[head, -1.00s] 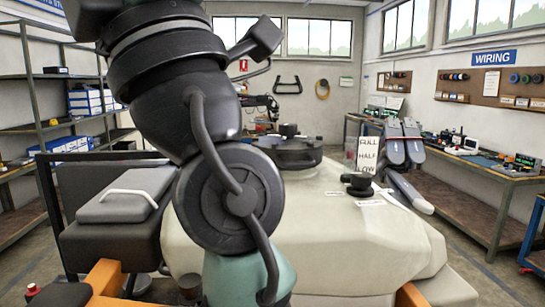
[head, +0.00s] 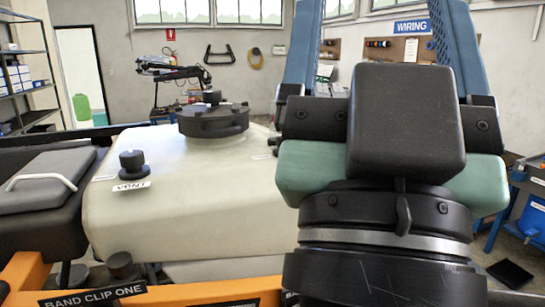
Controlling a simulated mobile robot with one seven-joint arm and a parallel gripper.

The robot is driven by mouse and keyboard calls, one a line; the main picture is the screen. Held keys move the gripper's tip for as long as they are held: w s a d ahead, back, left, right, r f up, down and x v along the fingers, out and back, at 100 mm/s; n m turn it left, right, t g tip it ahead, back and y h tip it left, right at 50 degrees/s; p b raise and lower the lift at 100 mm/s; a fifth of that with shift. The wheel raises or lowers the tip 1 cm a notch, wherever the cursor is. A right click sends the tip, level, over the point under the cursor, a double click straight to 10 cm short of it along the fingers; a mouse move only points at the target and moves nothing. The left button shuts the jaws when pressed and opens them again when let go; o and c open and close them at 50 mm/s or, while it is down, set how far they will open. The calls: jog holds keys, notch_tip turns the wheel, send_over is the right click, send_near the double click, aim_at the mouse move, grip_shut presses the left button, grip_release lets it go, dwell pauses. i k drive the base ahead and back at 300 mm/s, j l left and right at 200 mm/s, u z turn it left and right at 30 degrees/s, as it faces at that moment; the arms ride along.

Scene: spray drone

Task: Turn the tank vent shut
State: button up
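The tank vent is a small black round knob (head: 132,160) on the near left of the cream tank (head: 195,195). A white label (head: 131,186) in front of it seems to read VENT. I cannot tell from its look whether it is turned open or shut. My gripper (head: 382,20) is large in the right half, close to the camera. Its two blue fingers stand wide apart with nothing between them, and their tips run to the top edge. It is well to the right of the knob and not touching it. My gripper and wrist hide the tank's right part.
A wide black lid (head: 213,121) with a knob stands on the tank behind the vent. A grey case with a white handle (head: 41,181) is at left. An orange frame with a BAND CLIP ONE label (head: 95,297) runs in front. Space above the vent is clear.

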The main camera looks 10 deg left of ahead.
aim_at(132, 160)
jog(key=j+u, duration=0.2)
jog(key=u, duration=0.15)
jog(key=i+j+u, duration=0.1)
jog(key=j+u, duration=0.25)
jog(key=l, duration=0.1)
